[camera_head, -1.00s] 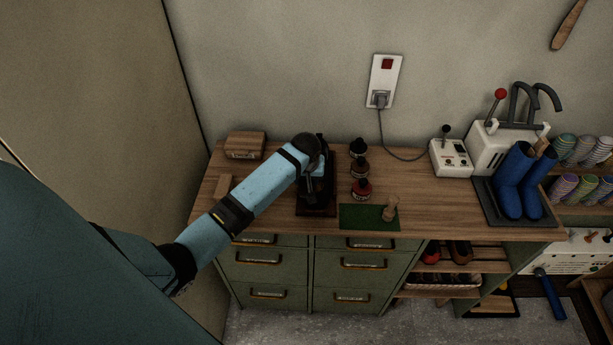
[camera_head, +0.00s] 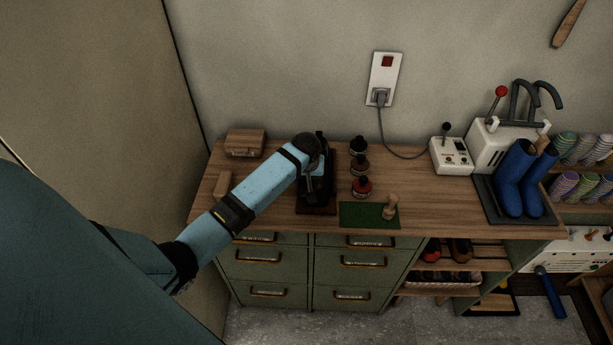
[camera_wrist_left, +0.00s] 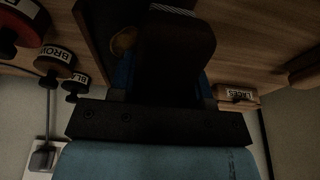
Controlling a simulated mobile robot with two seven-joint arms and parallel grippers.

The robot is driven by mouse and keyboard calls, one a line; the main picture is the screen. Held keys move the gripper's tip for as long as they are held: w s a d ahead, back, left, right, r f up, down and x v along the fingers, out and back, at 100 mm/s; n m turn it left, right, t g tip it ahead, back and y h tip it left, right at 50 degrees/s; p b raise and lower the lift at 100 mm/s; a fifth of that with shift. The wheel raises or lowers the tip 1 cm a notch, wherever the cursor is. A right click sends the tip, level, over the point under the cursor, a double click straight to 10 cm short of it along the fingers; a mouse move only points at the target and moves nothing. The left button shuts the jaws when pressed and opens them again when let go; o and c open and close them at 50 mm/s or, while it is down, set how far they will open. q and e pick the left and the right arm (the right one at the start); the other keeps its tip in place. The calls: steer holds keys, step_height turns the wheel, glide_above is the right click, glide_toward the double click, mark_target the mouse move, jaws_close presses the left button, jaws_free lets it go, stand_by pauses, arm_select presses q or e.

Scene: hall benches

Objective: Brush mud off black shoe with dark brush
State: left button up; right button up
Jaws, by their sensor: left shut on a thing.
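The black shoe (camera_head: 325,160) stands on a dark base (camera_head: 316,210) on the bench, partly hidden by my left arm. My left gripper (camera_head: 318,186) is over the shoe, its fingers hard to make out there. In the left wrist view, the gripper (camera_wrist_left: 165,85) is shut on a dark block, which looks like the dark brush (camera_wrist_left: 178,45). A brown patch (camera_wrist_left: 123,40) shows on a dark surface beside it; I cannot tell whether this is mud. Contact between brush and shoe is hidden. My right gripper is not in view.
Several small jars (camera_head: 361,187) stand right of the shoe. A green mat (camera_head: 358,214) holds a wooden-handled item (camera_head: 391,207). A wooden box (camera_head: 245,143) and small block (camera_head: 223,184) lie left. Blue boots (camera_head: 520,180) and white machines (camera_head: 490,150) stand right.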

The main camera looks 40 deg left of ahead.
mark_target(328, 185)
arm_select(q)
steer(key=shift+w+a+f, duration=0.1)
steer(key=shift+w+f, duration=0.05)
steer(key=shift+f, duration=0.4)
steer(key=shift+w+d+r+p, duration=0.2)
steer(key=shift+w+d+p, duration=0.2)
steer(key=shift+d, duration=0.35)
steer(key=shift+w+d+f, duration=0.1)
steer(key=shift+w+d, duration=0.3)
steer(key=shift+d, duration=0.25)
steer(key=shift+w+d+f, duration=0.1)
steer(key=shift+w+d, duration=0.35)
steer(key=shift+d, duration=0.25)
steer(key=shift+w+d+f, duration=0.1)
steer(key=shift+w+d, duration=0.3)
steer(key=shift+d, duration=0.25)
steer(key=shift+s+a, duration=0.55)
steer(key=shift+a, duration=0.4)
steer(key=shift+s+a, duration=0.6)
steer(key=shift+a, duration=0.3)
steer(key=shift+s+a, duration=0.55)
steer(key=shift+a, duration=0.4)
steer(key=shift+r, duration=0.1)
steer(key=shift+v, duration=3)
steer(key=shift+r, duration=0.1)
